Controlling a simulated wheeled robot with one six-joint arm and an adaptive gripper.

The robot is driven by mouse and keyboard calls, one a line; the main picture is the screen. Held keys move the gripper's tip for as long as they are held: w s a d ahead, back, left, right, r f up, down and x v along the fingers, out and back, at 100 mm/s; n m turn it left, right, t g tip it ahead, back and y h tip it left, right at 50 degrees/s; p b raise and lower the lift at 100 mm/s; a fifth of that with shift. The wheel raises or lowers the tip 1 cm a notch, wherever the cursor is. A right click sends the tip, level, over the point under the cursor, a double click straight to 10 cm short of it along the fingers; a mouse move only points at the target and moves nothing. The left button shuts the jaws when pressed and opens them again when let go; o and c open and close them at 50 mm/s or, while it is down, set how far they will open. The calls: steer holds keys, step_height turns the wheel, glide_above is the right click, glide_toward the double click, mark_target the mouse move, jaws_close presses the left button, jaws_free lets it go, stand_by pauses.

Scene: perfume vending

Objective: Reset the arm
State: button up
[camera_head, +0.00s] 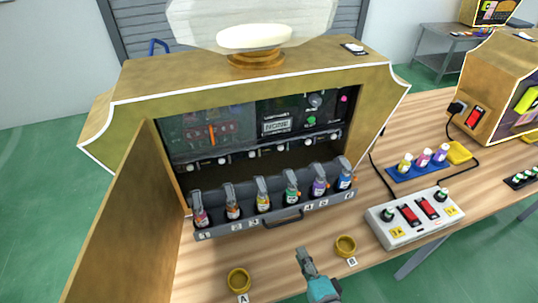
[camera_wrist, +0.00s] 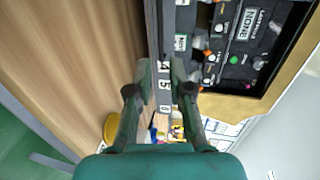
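My gripper (camera_head: 303,257) is low in the head view, above the wooden table in front of the vending machine's drawer. In the wrist view my gripper (camera_wrist: 160,72) has its two fingers apart with a gap between them, and nothing is held. The vending machine (camera_head: 250,85) is gold with its door (camera_head: 112,225) swung open at the left. Its grey drawer (camera_head: 283,218) is pulled out and holds a row of several coloured bottles. The drawer front also shows between the fingers in the wrist view, but I cannot tell how far off it is.
Gold ring A (camera_head: 238,280) and gold ring B (camera_head: 345,246) lie on the table on either side of my gripper. A white control box (camera_head: 414,216) with red switches stands at the right. Behind it are a blue tray (camera_head: 418,172) with small bottles and another gold machine (camera_head: 500,85).

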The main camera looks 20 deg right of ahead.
steer(key=s+r+n, duration=0.2)
steer(key=s+n, duration=0.7)
steer(key=s, duration=0.4)
steer(key=s+r+n, duration=0.2)
steer(key=s+n, duration=0.7)
steer(key=s, duration=0.4)
steer(key=shift+s+r+g, duration=0.2)
steer(key=shift+r+g, duration=0.15)
steer(key=shift+g, duration=0.05)
steer(key=shift+a, duration=0.1)
stand_by(0.4)
